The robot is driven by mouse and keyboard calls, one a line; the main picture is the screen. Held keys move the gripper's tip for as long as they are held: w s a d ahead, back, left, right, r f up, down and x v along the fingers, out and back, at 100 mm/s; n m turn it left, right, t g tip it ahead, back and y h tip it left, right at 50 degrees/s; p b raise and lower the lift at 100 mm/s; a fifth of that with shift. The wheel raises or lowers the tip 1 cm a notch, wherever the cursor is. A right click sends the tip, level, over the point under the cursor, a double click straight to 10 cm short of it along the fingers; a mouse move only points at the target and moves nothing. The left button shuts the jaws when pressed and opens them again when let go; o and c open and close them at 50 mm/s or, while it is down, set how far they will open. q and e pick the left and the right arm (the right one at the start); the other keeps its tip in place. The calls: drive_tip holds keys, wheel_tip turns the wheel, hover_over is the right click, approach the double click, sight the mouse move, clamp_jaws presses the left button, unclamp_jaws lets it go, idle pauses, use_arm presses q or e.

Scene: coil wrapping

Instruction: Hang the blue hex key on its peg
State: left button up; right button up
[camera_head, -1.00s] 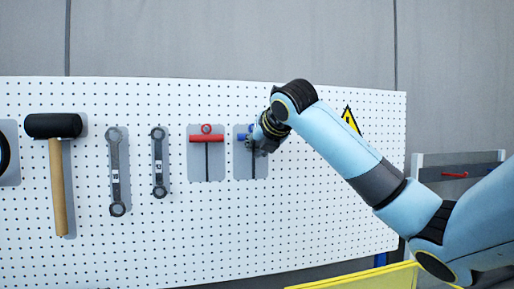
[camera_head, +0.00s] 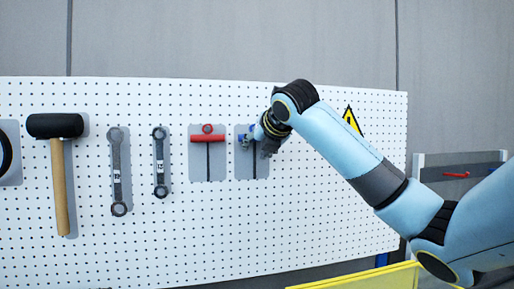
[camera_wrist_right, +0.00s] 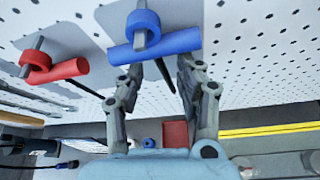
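The blue hex key (camera_head: 244,137) is at the grey backing plate (camera_head: 243,172) right of the red hex key (camera_head: 207,138) on the pegboard. In the right wrist view the blue key's handle (camera_wrist_right: 172,42) lies across the plate, and its blue ring is around a grey peg (camera_wrist_right: 141,10). Its dark shaft hangs between my fingers, apparently untouched. My right gripper (camera_head: 262,146) is just in front of the key and hides part of it. In the right wrist view the right gripper's fingers (camera_wrist_right: 155,80) are spread apart. My left gripper is not in view.
The white pegboard (camera_head: 310,220) also holds a mallet (camera_head: 58,175) and two wrenches (camera_head: 118,170) (camera_head: 160,165) to the left. A yellow warning sign (camera_head: 350,119) is behind my right arm. A yellow-edged object (camera_head: 365,278) is below the board.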

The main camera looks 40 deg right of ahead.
drive_tip(key=shift+s, duration=0.1)
drive_tip(key=v, duration=1.2)
drive_tip(key=shift+a+f, duration=0.1)
